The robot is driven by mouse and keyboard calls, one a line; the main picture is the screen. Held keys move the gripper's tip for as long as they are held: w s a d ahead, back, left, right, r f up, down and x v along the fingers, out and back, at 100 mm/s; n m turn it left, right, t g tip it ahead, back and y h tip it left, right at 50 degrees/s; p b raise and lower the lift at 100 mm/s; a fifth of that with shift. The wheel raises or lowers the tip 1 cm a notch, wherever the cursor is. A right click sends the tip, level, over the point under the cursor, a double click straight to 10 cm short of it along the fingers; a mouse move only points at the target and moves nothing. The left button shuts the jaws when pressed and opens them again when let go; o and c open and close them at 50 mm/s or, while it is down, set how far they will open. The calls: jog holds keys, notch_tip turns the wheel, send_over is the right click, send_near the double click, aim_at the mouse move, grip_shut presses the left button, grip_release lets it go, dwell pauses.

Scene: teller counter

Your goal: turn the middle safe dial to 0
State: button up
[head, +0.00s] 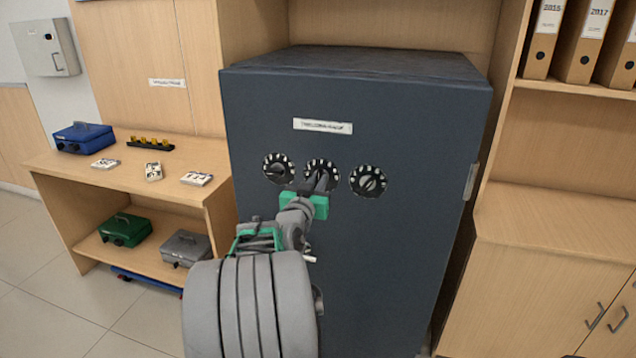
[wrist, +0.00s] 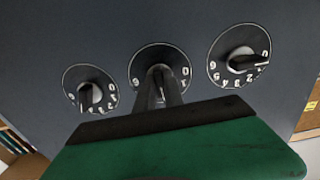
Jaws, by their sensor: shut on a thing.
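A dark blue-grey safe (head: 350,260) has three black dials with white numbers in a row on its front. The middle dial (head: 318,165) is partly hidden behind my gripper (head: 321,184), which is shut on its knob. In the wrist view the middle dial (wrist: 136,70) shows a 0 and a 1 at its right and a 6 at its left. My gripper (wrist: 160,98) covers its lower part, so its setting is hard to read. The left dial (head: 278,169) and right dial (head: 368,181) stand clear of my gripper.
A wooden desk (head: 130,180) at the left holds a blue cash box (head: 83,137) and paper bundles. A green box (head: 126,229) and a grey box (head: 186,248) sit on its lower shelf. A wooden cabinet (head: 545,270) with binders above stands close at the right.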

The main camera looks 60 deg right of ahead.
grip_shut()
jog(key=shift+f+n, duration=0.1)
jog(key=shift+n, duration=0.3)
jog(key=shift+n+p, duration=1.85)
jog(key=shift+n, duration=6.65)
